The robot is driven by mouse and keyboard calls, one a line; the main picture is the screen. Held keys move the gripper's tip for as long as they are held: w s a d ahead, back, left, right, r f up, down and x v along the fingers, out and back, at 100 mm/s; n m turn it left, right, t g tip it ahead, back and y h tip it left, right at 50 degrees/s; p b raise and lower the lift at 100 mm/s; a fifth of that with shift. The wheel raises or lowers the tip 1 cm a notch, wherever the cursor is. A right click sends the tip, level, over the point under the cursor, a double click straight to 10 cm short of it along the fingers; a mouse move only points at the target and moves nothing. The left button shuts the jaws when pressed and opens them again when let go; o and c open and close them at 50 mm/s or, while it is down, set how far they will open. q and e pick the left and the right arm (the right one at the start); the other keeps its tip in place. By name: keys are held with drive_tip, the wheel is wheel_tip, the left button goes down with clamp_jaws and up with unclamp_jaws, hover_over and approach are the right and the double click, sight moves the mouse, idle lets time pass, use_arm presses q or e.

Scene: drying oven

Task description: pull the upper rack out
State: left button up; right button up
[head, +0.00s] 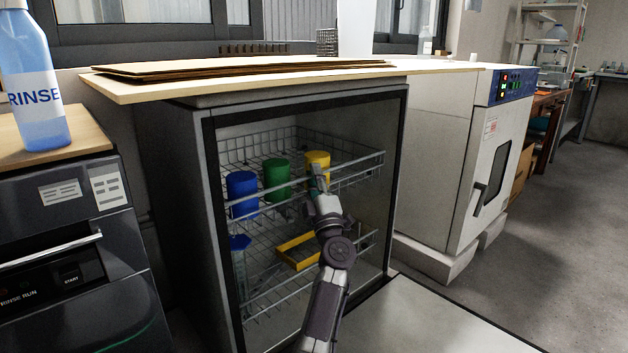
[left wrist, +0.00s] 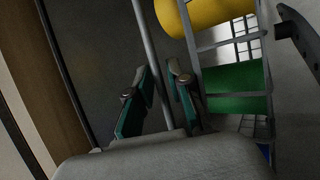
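The upper rack (head: 359,161) is a wire basket inside the open cabinet. It carries a blue container (head: 242,192), a green container (head: 277,178) and a yellow container (head: 317,160). My left gripper (head: 318,178) is at the rack's front rail, in front of the yellow container. In the left wrist view, the grey front rail (left wrist: 147,40) runs between the two fingers of my left gripper (left wrist: 157,88). The fingers stand apart, with a gap visible beside the rail. The yellow (left wrist: 190,14) and green (left wrist: 238,88) containers show behind wires. My right gripper is not in view.
The lower rack (head: 356,244) holds a yellow tray (head: 298,252) and a blue vessel (head: 239,262). The cabinet's drop-down door (head: 425,318) lies open in front. A machine with a rinse bottle (head: 38,85) stands left, a white oven (head: 455,150) right.

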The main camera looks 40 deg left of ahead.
use_arm(q)
drive_tip(key=shift+a+r, duration=0.1)
drive_tip(key=shift+a, duration=0.1)
drive_tip(key=shift+c, duration=0.2)
clamp_jaws()
drive_tip(key=shift+d, duration=0.1)
